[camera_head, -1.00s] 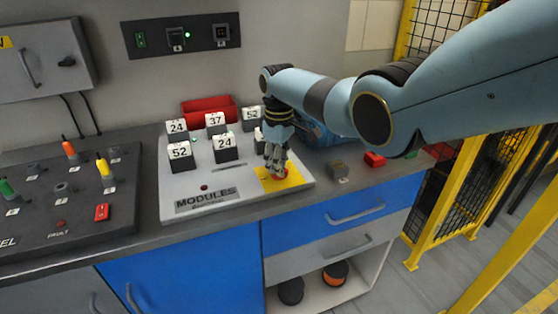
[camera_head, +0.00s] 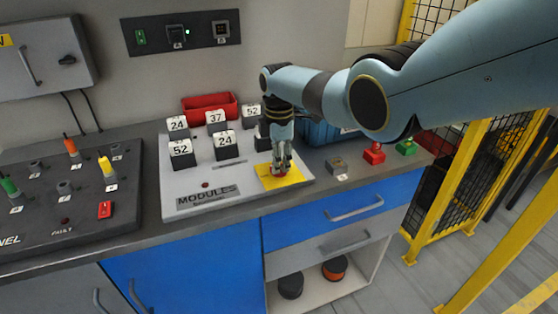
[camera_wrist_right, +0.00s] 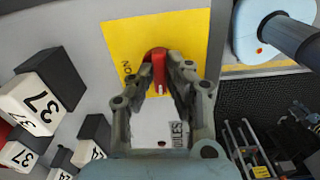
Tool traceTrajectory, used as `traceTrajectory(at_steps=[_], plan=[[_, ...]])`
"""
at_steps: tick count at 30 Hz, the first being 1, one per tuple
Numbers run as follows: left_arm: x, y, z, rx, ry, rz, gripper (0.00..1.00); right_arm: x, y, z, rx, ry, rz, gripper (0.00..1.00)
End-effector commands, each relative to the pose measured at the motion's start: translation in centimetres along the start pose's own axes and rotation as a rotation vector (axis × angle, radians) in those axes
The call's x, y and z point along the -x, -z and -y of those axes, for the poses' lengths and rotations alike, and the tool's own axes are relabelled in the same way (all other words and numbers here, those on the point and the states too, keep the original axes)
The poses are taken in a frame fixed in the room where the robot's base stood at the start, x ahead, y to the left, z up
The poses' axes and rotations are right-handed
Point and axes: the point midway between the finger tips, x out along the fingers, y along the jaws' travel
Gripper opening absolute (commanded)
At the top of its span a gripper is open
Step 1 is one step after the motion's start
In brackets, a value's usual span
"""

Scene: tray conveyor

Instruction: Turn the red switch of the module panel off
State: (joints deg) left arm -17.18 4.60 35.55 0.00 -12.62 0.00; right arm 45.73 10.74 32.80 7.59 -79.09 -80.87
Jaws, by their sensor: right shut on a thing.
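The module panel (camera_head: 235,193) is a pale sloped board on the counter, marked MODULES, with several numbered dark blocks on it. At its front right is a yellow plate (camera_head: 294,182). The red switch (camera_wrist_right: 158,55) stands on this plate, which shows again in the right wrist view (camera_wrist_right: 190,30) with the word ON left of the switch. My right gripper (camera_head: 281,168) reaches down over the plate, its fingers closed on both sides of the red switch. The fingers hide most of the switch in the head view. My left gripper is not in view.
Numbered blocks such as the 24 block (camera_head: 226,146) stand left of my right gripper. A red bin (camera_head: 210,107) and a blue bin (camera_head: 322,132) are behind.

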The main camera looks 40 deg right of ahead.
Motion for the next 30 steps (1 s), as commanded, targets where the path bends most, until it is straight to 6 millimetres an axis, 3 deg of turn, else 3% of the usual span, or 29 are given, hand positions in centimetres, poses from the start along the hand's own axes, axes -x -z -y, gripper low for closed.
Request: traceTrajectory(at_steps=[23, 24, 28, 30], plan=[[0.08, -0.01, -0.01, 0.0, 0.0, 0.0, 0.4, 0.1, 0.06, -0.11, 0.101, -0.003, -0.001, 0.0], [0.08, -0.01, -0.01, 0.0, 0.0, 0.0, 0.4, 0.1, 0.06, -0.11, 0.101, -0.003, -0.001, 0.18], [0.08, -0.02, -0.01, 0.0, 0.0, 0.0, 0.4, 0.08, 0.05, -0.08, 0.1, -0.002, -0.001, 0.35], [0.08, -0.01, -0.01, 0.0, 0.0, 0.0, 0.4, 0.06, 0.04, -0.06, 0.1, -0.002, -0.001, 0.37]])
